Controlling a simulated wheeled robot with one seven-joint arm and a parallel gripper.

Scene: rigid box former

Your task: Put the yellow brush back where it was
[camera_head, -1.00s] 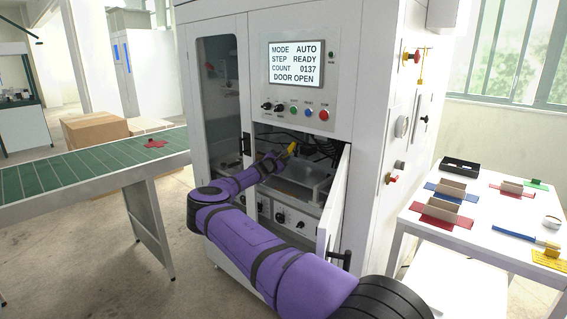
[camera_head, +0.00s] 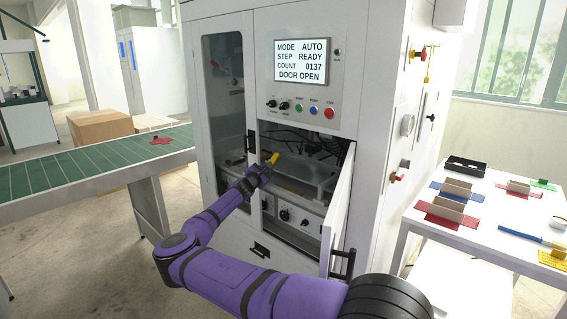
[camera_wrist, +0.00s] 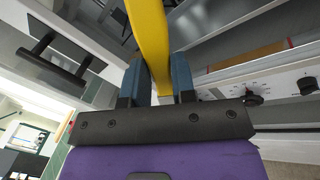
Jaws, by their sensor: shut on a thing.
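The yellow brush (camera_head: 272,159) is in my gripper (camera_head: 266,165), at the open front of the machine's lower compartment. In the wrist view the yellow handle (camera_wrist: 148,35) runs up between the two blue-grey fingers of my gripper (camera_wrist: 157,80), which are shut on it. The far end of the brush is out of that view, and no bristles can be made out. The machine's door (camera_head: 340,210) stands open to the right of the arm. Inside the compartment a light metal tray (camera_head: 305,185) shows behind the gripper.
The white table (camera_head: 418,200) at the right holds folded box pieces on red (camera_head: 448,217) and blue (camera_head: 457,192) bases, a black tray (camera_head: 466,165) and a blue-handled brush (camera_head: 519,234). A green conveyor (camera_head: 80,170) stands left. The machine's left window frame is close beside my forearm.

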